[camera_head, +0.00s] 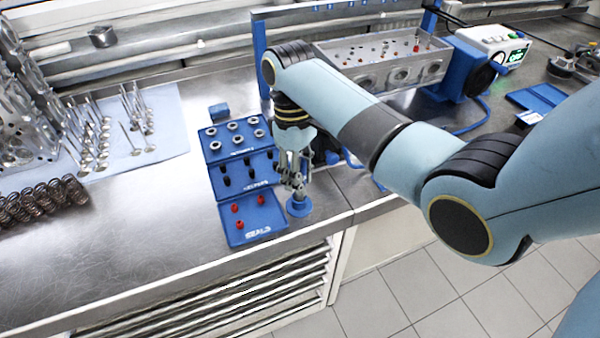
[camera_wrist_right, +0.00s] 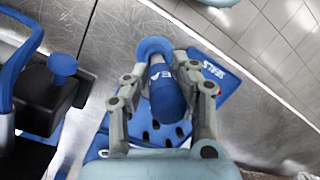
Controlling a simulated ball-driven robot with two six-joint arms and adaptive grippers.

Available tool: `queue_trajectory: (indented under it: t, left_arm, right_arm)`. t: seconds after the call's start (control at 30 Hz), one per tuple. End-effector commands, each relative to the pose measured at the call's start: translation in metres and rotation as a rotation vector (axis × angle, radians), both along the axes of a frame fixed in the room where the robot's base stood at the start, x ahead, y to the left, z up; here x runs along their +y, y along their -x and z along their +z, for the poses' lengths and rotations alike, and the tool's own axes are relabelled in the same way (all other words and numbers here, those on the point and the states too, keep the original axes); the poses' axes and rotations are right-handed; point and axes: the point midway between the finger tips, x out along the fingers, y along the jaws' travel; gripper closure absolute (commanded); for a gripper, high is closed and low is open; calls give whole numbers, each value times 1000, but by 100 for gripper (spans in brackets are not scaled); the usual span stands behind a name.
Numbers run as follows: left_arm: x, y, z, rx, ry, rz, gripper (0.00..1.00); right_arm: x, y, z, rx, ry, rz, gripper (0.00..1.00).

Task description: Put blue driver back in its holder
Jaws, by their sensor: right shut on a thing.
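My right gripper (camera_head: 294,185) points down over the bench beside the tray marked SEALS. In the right wrist view its fingers (camera_wrist_right: 163,100) are shut around the blue driver (camera_wrist_right: 168,95). The driver has a thick blue body and a wide round blue disc, which shows below the fingers in the head view (camera_head: 299,207). I cannot tell whether the disc touches the bench. A black block (camera_wrist_right: 45,100), which looks like the holder, stands to the left in the wrist view with another blue round-topped piece (camera_wrist_right: 62,64) in it. My arm mostly hides it in the head view. My left gripper is out of view.
Blue trays of small parts (camera_head: 215,160) lie left of the gripper; the front one (camera_head: 233,236) holds red seals. A cylinder head (camera_head: 385,75) sits on a blue stand behind my arm. Springs and valves lie left. The bench front edge is close.

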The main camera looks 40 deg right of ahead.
Motion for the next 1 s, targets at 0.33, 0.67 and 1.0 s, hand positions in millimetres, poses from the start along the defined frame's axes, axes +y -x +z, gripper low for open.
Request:
queue_trajectory:
  t: [0.33, 0.67, 1.0]
  left_arm:
    - [0, 0, -3, 0, 0, 0, 100]
    - [0, 0, -4, 0, 0, 0, 100]
    - [0, 0, -4, 0, 0, 0, 100]
  right_arm:
    - [0, 0, -7, 1, 0, 0, 100]
    - [0, 0, -12, 0, 0, 0, 100]
    - [0, 0, -12, 0, 0, 0, 58]
